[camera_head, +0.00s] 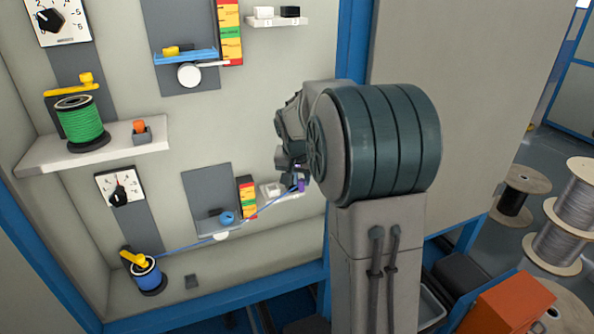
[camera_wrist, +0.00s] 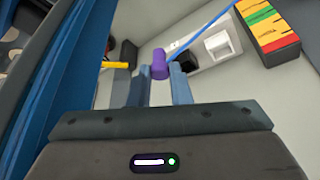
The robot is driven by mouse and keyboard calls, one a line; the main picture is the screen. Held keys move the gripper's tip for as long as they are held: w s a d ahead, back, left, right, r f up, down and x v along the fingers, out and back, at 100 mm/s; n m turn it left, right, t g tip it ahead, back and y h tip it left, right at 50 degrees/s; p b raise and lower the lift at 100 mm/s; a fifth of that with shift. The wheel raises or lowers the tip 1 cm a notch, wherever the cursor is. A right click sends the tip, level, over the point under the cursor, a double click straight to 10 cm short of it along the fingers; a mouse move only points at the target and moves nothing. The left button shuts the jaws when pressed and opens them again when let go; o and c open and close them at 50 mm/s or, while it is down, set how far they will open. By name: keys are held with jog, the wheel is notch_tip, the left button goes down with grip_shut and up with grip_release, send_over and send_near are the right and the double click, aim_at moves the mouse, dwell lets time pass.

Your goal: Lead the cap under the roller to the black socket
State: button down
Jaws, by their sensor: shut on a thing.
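My gripper (camera_wrist: 158,80) is shut on the purple cap (camera_wrist: 160,62), which sits between its fingertips. In the head view my gripper (camera_head: 297,180) and the purple cap (camera_head: 300,185) are at the right end of the lower small shelf. The black socket (camera_wrist: 178,48) shows just behind the cap in the wrist view, partly hidden. The white socket (camera_wrist: 216,44) is beside it. The blue cable (camera_head: 262,209) runs from the blue spool (camera_head: 145,276) past the white roller (camera_head: 221,236) to the cap. I cannot tell whether it passes under the roller.
A scale block (camera_head: 247,196) striped red, yellow and green stands left of the lower sockets. A green spool (camera_head: 79,123) is on the upper left shelf. A blue frame post (camera_head: 351,50) stands close to my arm, right of the panel.

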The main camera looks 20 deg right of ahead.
jog(key=shift+w+d+r, duration=0.1)
jog(key=shift+w+r, duration=0.05)
jog(key=shift+w, duration=0.25)
jog(key=w+p, duration=0.2)
jog(key=w, duration=0.1)
jog(key=w+p, duration=0.2)
jog(key=w, duration=0.2)
jog(key=shift+f, duration=0.2)
notch_tip(320, 180, down, 2)
jog(key=shift+f+b, duration=0.2)
jog(key=shift+b, duration=0.8)
jog(key=shift+f+b, duration=0.6)
jog(key=shift+f, duration=0.05)
jog(key=shift+f+b, duration=0.25)
jog(key=shift+b, duration=0.05)
jog(key=c, duration=1.3)
grip_release()
jog(key=shift+o, duration=0.2)
jog(key=b+v, duration=0.2)
jog(key=v, duration=1.2)
